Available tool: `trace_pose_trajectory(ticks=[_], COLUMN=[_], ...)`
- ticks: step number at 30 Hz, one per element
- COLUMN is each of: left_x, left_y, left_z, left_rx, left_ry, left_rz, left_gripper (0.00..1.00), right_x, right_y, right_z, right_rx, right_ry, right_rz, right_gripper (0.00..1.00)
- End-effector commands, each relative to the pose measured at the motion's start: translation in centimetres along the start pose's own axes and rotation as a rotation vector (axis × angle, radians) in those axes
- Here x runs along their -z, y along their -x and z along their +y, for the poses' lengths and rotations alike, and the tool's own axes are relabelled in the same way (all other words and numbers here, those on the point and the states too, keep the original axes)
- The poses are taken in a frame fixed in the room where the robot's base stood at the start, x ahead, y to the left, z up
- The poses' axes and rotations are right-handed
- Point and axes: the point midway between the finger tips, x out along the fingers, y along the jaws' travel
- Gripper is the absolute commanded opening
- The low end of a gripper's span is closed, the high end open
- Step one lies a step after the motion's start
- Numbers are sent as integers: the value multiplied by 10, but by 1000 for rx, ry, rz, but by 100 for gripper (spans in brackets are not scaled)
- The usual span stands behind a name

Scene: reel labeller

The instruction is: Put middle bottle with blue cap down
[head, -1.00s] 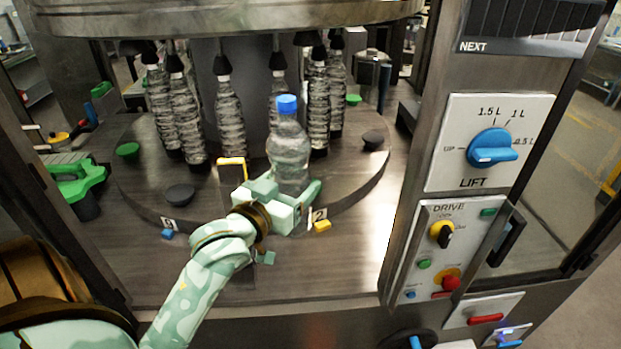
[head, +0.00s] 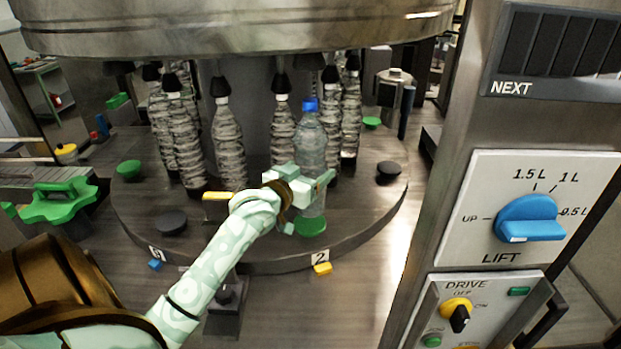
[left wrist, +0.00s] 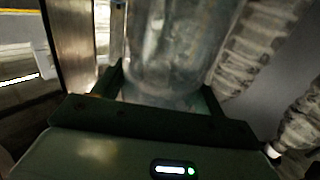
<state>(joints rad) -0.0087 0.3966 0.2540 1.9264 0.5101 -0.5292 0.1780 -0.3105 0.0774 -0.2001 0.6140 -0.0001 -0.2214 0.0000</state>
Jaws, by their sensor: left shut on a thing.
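The clear bottle with the blue cap (head: 311,140) stands upright in the head view, on or just above a green pad (head: 310,227) at the front of the round table (head: 250,245). I cannot tell whether its base touches the pad. My left gripper (head: 308,187) is shut around the bottle's lower part. In the left wrist view the clear bottle (left wrist: 175,50) fills the space between the fingers. My right gripper is not in view.
Several grey ribbed bottles (head: 228,145) stand under black heads behind it. Empty black pads (head: 172,222) and green pads (head: 129,170) lie on the table. The control panel with the blue lift knob (head: 528,218) stands at the right.

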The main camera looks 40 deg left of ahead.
Motion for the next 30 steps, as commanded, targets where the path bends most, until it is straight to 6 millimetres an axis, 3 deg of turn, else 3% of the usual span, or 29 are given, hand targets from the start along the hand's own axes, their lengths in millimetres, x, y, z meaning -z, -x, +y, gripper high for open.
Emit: trace_pose_trajectory(ticks=[6, 12, 18, 30], left_x=[-31, -42, -68, -74], left_y=[-23, -32, -34, -34], left_z=[-15, -20, -21, -21], left_rx=[0, -1, -1, -1], left_ry=[0, 1, 3, 1], left_rz=[3, 5, 3, 5], left_gripper=[12, 12, 12, 12], right_x=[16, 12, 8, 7], right_y=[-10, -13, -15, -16], right_z=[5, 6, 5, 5], right_rx=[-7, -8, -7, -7], right_ry=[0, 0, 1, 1], right_rz=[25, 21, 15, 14], right_gripper=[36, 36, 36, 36])
